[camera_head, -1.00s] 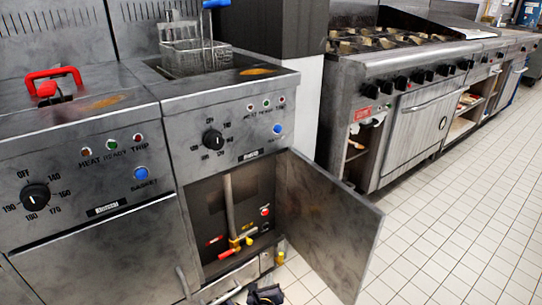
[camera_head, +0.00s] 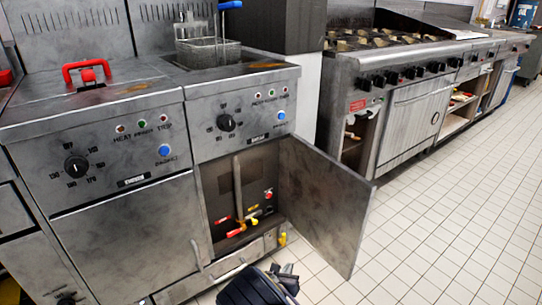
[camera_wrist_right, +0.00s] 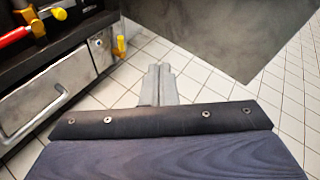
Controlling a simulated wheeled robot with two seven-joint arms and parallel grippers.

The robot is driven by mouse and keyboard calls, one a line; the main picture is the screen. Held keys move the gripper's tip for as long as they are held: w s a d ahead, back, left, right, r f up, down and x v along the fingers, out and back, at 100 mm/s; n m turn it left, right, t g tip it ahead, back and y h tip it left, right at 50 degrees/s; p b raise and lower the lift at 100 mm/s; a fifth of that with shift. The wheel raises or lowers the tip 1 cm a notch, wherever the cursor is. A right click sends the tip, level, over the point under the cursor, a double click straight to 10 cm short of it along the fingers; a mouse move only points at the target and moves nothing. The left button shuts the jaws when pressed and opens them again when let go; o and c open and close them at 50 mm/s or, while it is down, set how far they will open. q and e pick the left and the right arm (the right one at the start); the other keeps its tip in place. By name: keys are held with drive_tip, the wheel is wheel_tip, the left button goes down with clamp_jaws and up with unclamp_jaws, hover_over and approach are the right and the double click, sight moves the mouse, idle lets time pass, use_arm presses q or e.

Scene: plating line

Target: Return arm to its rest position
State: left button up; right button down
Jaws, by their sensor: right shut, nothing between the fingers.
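My right gripper (camera_head: 284,270) is at the bottom middle of the head view, low in front of the open fryer cabinet. In the right wrist view its two grey fingers (camera_wrist_right: 158,84) are together with nothing between them, above the tiled floor. It is apart from the cabinet and from the open door (camera_head: 325,205). My left gripper is not in view.
The door stands swung out to the right; its lower corner shows in the right wrist view (camera_wrist_right: 215,35). Inside the cabinet are red and yellow valve handles (camera_head: 237,229). A fryer basket (camera_head: 205,50) sits above. The tiled floor (camera_head: 440,220) at right is clear.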

drive_tip(key=s+d+r+m+g+h, duration=0.2)
drive_tip(key=d+r+m+g, duration=0.1)
drive_tip(key=d+r+m, duration=0.3)
drive_tip(key=s+d+r+m+g+h, duration=0.1)
drive_tip(key=s+d+r+m+g, duration=0.2)
drive_tip(key=d+r+m, duration=0.35)
drive_tip(key=s+d+r+m+g+y, duration=0.2)
drive_tip(key=s+d+r+m+g, duration=0.2)
drive_tip(key=s+d+m, duration=0.45)
drive_tip(key=s+a+r+m+t+y, duration=0.1)
drive_tip(key=s+a+r+m+y, duration=0.15)
drive_tip(key=s+r+m, duration=0.4)
drive_tip(key=s+a+r+m+t+y, duration=0.1)
drive_tip(key=s+r+m+y, duration=0.2)
drive_tip(key=s, duration=0.6)
drive_tip(key=s+a+r+m+y, duration=0.25)
drive_tip(key=s+m+y, duration=0.25)
drive_tip(key=s, duration=0.3)
wheel_tip(320, 180, up, 38)
drive_tip(key=p, duration=3.7)
drive_tip(key=shift+s+r+p, duration=0.15)
drive_tip(key=shift+r+p, duration=0.05)
drive_tip(key=shift+p, duration=0.2)
